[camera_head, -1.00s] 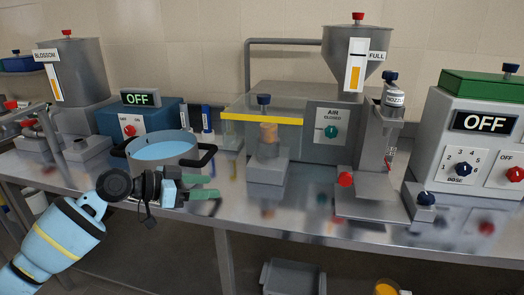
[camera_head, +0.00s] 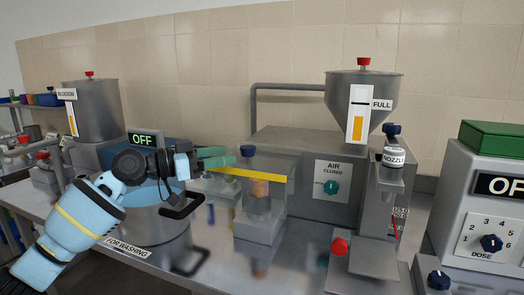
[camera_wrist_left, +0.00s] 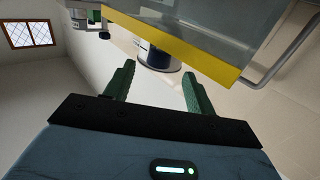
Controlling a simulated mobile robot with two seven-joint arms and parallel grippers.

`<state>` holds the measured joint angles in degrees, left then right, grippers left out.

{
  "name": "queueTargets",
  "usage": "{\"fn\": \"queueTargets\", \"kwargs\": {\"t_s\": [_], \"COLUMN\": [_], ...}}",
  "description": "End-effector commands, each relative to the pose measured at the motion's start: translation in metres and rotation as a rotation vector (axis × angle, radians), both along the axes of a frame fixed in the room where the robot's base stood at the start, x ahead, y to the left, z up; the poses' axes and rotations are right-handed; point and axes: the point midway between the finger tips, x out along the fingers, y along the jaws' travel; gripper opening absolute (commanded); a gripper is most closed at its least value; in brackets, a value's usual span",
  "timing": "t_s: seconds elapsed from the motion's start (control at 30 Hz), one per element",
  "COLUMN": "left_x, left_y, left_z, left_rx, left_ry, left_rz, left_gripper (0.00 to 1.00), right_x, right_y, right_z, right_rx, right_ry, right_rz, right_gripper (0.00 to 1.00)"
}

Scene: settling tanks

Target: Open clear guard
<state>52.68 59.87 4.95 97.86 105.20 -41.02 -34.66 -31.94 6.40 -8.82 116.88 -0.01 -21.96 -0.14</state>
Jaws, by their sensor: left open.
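The clear guard (camera_head: 275,163) is a see-through cover with a yellow strip (camera_head: 250,174) along its front edge. It sits down over a grey stand with an amber piece (camera_head: 260,188) inside. A dark blue knob (camera_head: 248,151) shows at the guard's top. My left gripper (camera_head: 229,157) is open, its green fingers at the left end of the yellow strip in the head view; I cannot tell whether they touch it. In the left wrist view the strip (camera_wrist_left: 180,48) crosses ahead of the open, empty fingers (camera_wrist_left: 160,75). My right gripper is not in view.
A pot with black handles (camera_head: 182,206) stands under my left arm. The grey machine (camera_head: 300,150) with the AIR dial (camera_head: 330,187) and a hopper (camera_head: 362,90) stands behind and right of the guard.

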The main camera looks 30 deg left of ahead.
Motion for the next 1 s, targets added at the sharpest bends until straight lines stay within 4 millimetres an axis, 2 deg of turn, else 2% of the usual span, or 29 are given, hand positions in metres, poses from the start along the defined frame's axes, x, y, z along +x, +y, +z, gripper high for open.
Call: {"fn": "queueTargets", "kwargs": {"t_s": [0.27,0.8,1.0], "left_x": [0.005,0.059,0.067], "left_y": [-0.003,-0.037,-0.041], "left_z": [0.001,0.002,0.0], "left_rx": [-0.001,-0.003,0.0], "left_ry": [0.0,-0.001,0.0], "left_rz": [0.0,-0.001,0.0], "left_gripper": [0.55,0.55,0.55], "right_x": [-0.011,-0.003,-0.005], "right_y": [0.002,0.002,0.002], "right_z": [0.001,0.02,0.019], "right_rx": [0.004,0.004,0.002], "right_ry": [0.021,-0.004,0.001], "right_rz": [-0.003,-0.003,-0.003], "right_gripper": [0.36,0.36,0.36]}}
